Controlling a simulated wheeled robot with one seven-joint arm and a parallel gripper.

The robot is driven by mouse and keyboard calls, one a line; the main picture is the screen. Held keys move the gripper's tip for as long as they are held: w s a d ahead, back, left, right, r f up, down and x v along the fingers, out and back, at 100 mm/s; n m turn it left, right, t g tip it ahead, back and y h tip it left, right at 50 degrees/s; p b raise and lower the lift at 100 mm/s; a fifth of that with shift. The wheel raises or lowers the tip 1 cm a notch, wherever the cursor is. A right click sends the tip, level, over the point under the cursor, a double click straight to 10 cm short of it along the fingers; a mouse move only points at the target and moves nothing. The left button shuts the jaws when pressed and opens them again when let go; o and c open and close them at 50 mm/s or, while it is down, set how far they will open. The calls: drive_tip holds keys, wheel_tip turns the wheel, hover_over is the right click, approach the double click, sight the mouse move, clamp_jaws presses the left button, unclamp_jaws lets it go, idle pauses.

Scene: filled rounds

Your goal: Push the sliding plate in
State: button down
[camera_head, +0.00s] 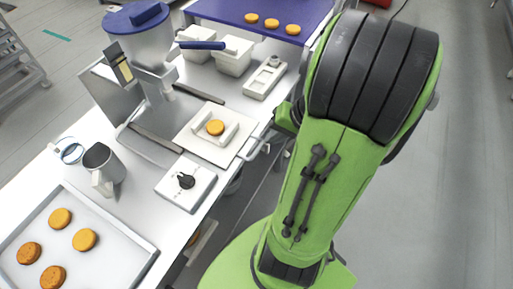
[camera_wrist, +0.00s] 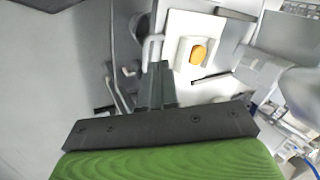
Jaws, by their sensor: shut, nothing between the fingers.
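The sliding plate (camera_head: 228,154) is a white square plate with a raised holder, on rails in front of the filling machine (camera_head: 148,52). An orange-brown round (camera_head: 215,127) lies in its holder. A metal handle (camera_head: 258,150) stands out at the plate's right edge, past the counter's edge. In the wrist view the plate (camera_wrist: 178,27) and the round (camera_wrist: 198,54) show just beyond my gripper (camera_wrist: 157,68). My gripper is shut and empty, near the plate's handle side; I cannot tell whether it touches. In the head view my arm hides most of the gripper.
A tray (camera_head: 140,262) with several rounds and a metal jug (camera_head: 103,168) stand at the left. A white box with a black knob (camera_head: 186,182) sits in front of the plate. White tubs (camera_head: 233,57) and a blue mat (camera_head: 215,10) lie behind. The floor at right is clear.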

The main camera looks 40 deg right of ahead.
drive_tip(key=s+d+f+m+t+b, duration=0.2)
drive_tip(key=s+d+f+m+b, duration=0.15)
drive_tip(key=d+f, duration=0.45)
drive_tip(key=w+r+b+x, duration=0.1)
drive_tip(key=x, duration=0.5)
drive_tip(key=a+b+x, duration=0.1)
drive_tip(key=b+x, duration=0.1)
drive_tip(key=x, duration=0.5)
drive_tip(key=shift+w+a+r+m, duration=0.25)
drive_tip(key=shift+w+r+m, duration=0.1)
drive_tip(key=shift+w, duration=0.1)
